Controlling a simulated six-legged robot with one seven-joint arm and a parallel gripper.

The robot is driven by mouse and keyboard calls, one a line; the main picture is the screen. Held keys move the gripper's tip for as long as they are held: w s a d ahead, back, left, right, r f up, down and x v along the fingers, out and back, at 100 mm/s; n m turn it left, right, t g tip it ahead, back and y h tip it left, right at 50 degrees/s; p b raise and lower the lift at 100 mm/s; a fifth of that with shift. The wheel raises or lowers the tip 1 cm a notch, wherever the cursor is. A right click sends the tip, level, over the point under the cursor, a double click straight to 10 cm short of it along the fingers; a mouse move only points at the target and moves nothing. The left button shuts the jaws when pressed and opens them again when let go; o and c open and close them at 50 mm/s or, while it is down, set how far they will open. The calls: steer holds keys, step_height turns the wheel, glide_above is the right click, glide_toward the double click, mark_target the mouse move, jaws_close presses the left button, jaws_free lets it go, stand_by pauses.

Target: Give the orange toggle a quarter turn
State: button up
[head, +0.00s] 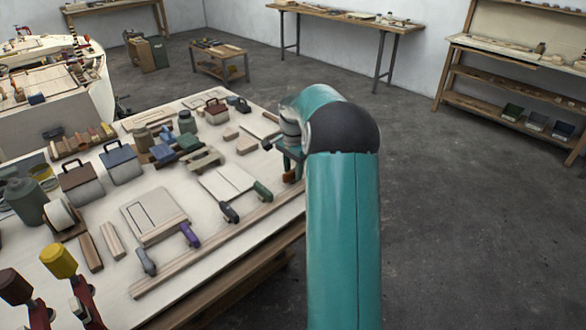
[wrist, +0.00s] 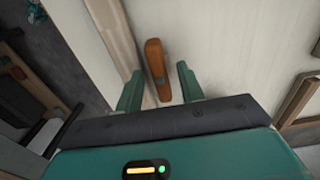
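The orange toggle (wrist: 155,62) is a long narrow bar with rounded ends. In the wrist view it points roughly up and down the picture. My gripper (wrist: 158,88) is open, with one finger to the left of the toggle and one to the right. The toggle's near end lies between the fingers, and I see gaps on both sides. I cannot tell how far the fingers are above the board. In the head view a small part of the toggle (head: 289,176) shows beside my gripper at the table's right edge; the rest is hidden by my arm.
A wooden strip (head: 215,246) runs along the table's near edge. Clamps with green handles (head: 263,190) and purple handles (head: 189,235) lie left of my gripper. Toolboxes (head: 121,163) and blocks crowd the table (head: 110,285). The floor (head: 470,220) at right is clear.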

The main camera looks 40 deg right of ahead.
jaws_close()
steer(key=shift+n, duration=0.4)
steer(key=n, duration=0.3)
steer(key=shift+n, duration=0.3)
steer(key=n, duration=0.9)
steer(key=shift+n, duration=2)
